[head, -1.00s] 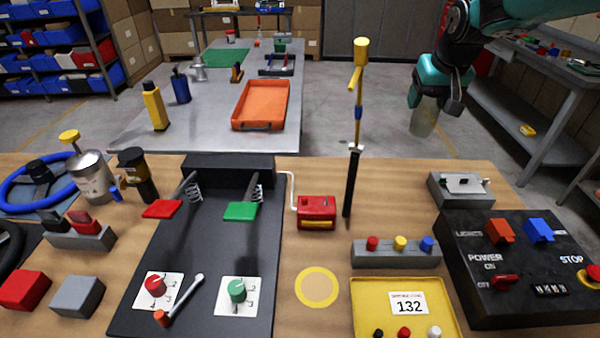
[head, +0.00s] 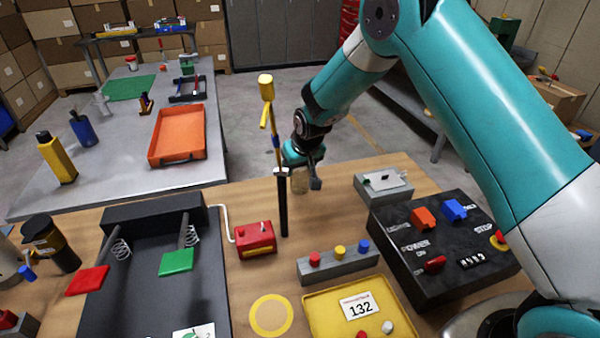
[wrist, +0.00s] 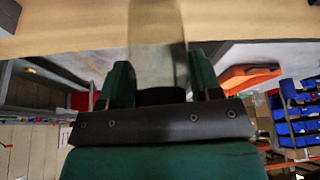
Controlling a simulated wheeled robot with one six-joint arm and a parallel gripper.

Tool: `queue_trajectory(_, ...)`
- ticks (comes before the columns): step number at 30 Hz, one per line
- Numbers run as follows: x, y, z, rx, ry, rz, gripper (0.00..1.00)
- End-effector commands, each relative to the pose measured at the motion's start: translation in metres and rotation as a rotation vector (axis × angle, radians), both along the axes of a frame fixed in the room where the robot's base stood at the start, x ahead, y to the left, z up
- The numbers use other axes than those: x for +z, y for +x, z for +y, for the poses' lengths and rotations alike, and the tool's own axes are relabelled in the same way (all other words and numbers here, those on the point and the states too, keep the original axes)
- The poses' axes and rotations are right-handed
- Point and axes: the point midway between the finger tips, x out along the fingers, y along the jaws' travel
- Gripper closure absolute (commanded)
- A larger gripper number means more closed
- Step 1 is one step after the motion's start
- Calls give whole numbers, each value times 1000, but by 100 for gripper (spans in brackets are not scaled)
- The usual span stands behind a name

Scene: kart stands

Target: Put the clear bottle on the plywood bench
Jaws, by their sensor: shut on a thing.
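My gripper (head: 303,172) is shut on the clear bottle (head: 299,183), which looks pale and see-through below the fingers. In the head view the bottle shows at the far edge of the plywood bench (head: 340,178), just right of the black upright lever. In the wrist view the bottle (wrist: 158,45) stands out between the two green fingers (wrist: 163,85), with the plywood top behind its end. I cannot tell whether its base touches the bench. The black lever partly hides the gripper's left side.
A grey switch box (head: 384,184) and black control panel (head: 440,245) lie to the right. A grey metal table (head: 110,180) with an orange tray (head: 178,135) stands behind. Bare plywood shows between lever and switch box.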

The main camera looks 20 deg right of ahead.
Motion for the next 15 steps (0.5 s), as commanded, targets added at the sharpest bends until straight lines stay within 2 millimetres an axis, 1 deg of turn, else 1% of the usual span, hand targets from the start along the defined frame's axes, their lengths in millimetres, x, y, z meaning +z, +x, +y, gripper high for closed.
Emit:
queue_trajectory(3,-18,-1,-1,-1,-1,5,65)
queue_trajectory(6,-30,0,-2,-2,-1,3,65)
queue_trajectory(9,-34,0,-2,-2,0,1,65)
queue_trajectory(15,-35,0,-2,-3,0,1,65)
